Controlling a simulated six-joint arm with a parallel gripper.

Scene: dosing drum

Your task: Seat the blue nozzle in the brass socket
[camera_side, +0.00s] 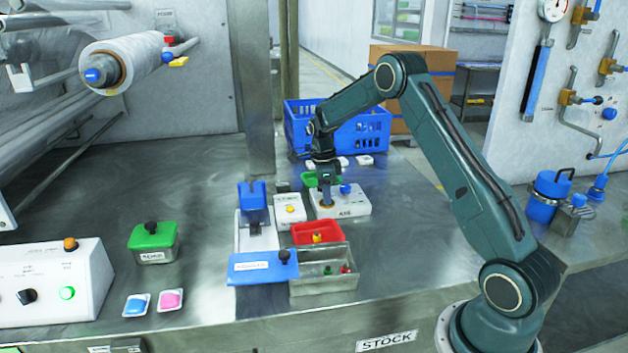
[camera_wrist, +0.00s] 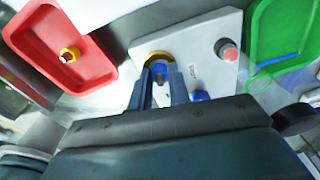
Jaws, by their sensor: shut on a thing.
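The brass socket (camera_side: 327,206) is a ring on the white block (camera_side: 352,208) in the side view. In the wrist view the brass ring (camera_wrist: 150,55) shows just past my fingertips. My gripper (camera_side: 326,197) points down over the socket, its fingertips close to the ring. In the wrist view my gripper (camera_wrist: 160,75) is shut on the blue nozzle (camera_wrist: 160,68), which shows between the fingers at the brass ring. The fingers hide most of the nozzle, and I cannot tell how deep it sits.
A blue knob (camera_side: 346,189) stands on the white block. A red tray (camera_side: 317,234) with a yellow part, a metal box (camera_side: 325,283), a blue lid (camera_side: 262,268) and a green tray (camera_wrist: 285,40) are near. A blue crate (camera_side: 360,137) stands behind.

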